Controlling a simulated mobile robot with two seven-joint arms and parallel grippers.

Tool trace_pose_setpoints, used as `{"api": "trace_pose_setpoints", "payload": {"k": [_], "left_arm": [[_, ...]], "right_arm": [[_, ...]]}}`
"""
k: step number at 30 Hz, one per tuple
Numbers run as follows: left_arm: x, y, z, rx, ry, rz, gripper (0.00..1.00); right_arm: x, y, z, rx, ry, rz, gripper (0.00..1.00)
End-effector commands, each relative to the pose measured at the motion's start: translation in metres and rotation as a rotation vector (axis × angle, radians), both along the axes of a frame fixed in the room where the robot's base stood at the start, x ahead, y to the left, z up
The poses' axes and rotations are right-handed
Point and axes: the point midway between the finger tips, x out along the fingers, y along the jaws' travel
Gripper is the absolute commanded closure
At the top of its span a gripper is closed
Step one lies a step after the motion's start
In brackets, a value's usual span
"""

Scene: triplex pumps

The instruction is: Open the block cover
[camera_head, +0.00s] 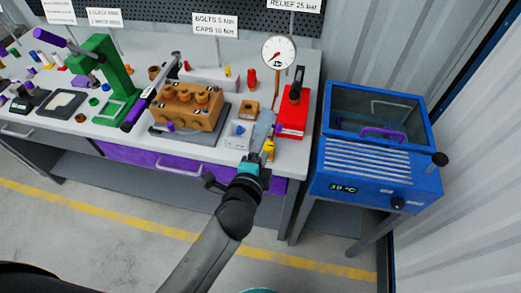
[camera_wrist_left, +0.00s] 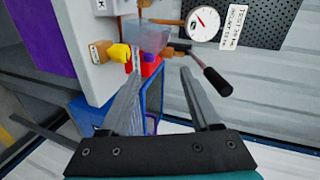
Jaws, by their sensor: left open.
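A clear, greyish box-like cover (camera_wrist_left: 148,37) shows in the left wrist view, just beyond my fingertips and below the gauge. It looks closed over the fitting under it. In the head view the cover (camera_head: 263,127) is at the bench's right front, partly behind my gripper. A yellow knob (camera_wrist_left: 119,52) and a tan block (camera_wrist_left: 98,50) sit beside it. My left gripper (camera_wrist_left: 162,70) is open, with nothing between its fingers. The cover lies ahead of the fingers, nearer the left one; I cannot tell whether they touch. In the head view the left gripper (camera_head: 258,152) is at the bench's front edge.
A red pump base (camera_head: 292,118) with a black-handled lever (camera_wrist_left: 217,80) stands right of the cover. A pressure gauge (camera_head: 279,54) rises behind. A brown pump block (camera_head: 188,107) is to the left. A blue cabinet (camera_head: 360,178) stands right of the bench.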

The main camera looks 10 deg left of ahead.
Motion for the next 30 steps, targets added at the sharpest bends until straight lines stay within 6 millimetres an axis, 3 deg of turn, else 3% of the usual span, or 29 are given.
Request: {"api": "trace_pose_setpoints", "payload": {"k": [6,15,19,22,30], "left_arm": [[-0.015,0.002,0.005,0.001,0.001,0.001,0.37],[-0.017,0.002,0.005,0.001,0.001,0.001,0.37],[-0.016,0.002,0.003,0.006,-0.006,-0.006,0.5],[-0.014,0.002,-0.003,0.027,-0.031,-0.031,0.61],[-0.01,-0.004,-0.031,0.152,-0.168,-0.188,0.92]], "right_arm": [[0.0,0.0,0.001,0.0,0.0,0.0,0.33],[0.0,0.0,0.001,0.0,0.0,0.0,0.33],[0.0,0.0,-0.003,0.0,0.0,0.0,0.33],[0.0,0.0,-0.016,0.0,0.001,0.0,0.33],[-0.001,0.0,-0.081,0.0,0.001,0.0,0.33]]}}
